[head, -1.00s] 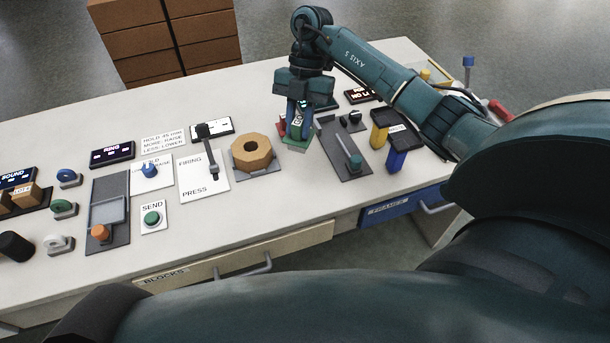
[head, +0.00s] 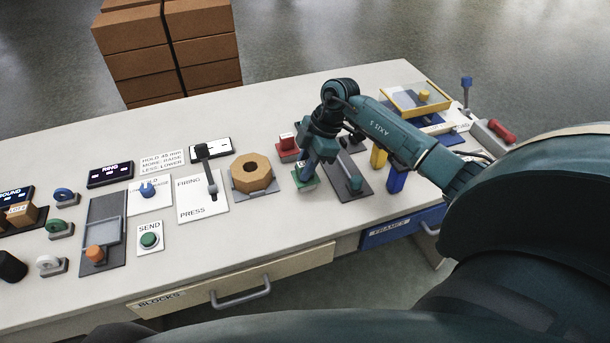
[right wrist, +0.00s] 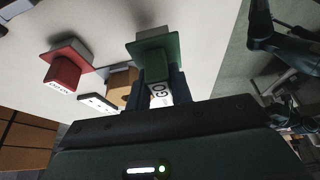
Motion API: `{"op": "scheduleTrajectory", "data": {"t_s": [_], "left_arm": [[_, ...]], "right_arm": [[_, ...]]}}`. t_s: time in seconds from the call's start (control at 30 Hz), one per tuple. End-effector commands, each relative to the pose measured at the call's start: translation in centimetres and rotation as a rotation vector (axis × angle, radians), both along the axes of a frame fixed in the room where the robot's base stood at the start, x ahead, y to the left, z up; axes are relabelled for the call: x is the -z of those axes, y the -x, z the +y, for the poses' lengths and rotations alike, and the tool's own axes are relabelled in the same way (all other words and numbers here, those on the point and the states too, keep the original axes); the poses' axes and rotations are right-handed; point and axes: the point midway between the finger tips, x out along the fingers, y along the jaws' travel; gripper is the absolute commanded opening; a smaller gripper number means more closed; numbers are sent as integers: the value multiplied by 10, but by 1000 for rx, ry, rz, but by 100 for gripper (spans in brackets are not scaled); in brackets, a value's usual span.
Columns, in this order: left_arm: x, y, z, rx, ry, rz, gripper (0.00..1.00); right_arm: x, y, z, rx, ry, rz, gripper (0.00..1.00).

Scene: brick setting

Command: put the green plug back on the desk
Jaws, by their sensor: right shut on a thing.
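The green plug (head: 304,182) has a square green flange, a green grip with a white "GO" label and a grey block under the flange. My right gripper (head: 306,165) is shut on its grip, at or just above the desk (head: 300,222); I cannot tell whether it touches. In the right wrist view the plug (right wrist: 152,46) sits between the fingers (right wrist: 152,88), flange away from the palm. A red plug (head: 287,146) stands just behind it on the desk, also in the right wrist view (right wrist: 64,70). My left gripper is not in view.
A wooden octagonal ring (head: 265,181) lies left of the plug. A dark panel with a green-grey knob (head: 355,184) is close on the right, then yellow and blue blocks (head: 396,180). The desk's front strip is bare above the drawers (head: 285,265).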

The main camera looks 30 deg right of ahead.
Motion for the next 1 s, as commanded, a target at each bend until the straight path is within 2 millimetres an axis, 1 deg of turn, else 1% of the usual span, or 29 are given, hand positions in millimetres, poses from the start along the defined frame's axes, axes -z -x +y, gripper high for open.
{"op": "scheduleTrajectory", "data": {"t_s": [0.1,0.2,0.53,0.57,0.6,0.8,1.0], "left_arm": [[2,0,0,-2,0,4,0],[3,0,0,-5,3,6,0],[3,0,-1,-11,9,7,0],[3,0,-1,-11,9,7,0],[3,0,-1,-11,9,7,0],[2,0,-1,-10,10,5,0],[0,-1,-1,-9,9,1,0]], "right_arm": [[18,1,1,2,-2,4,0],[30,0,0,1,-1,1,0],[34,0,0,-1,0,0,0],[34,0,0,0,1,1,24],[34,0,0,0,1,1,27],[34,0,0,0,1,1,43],[33,0,0,0,1,1,43]]}}
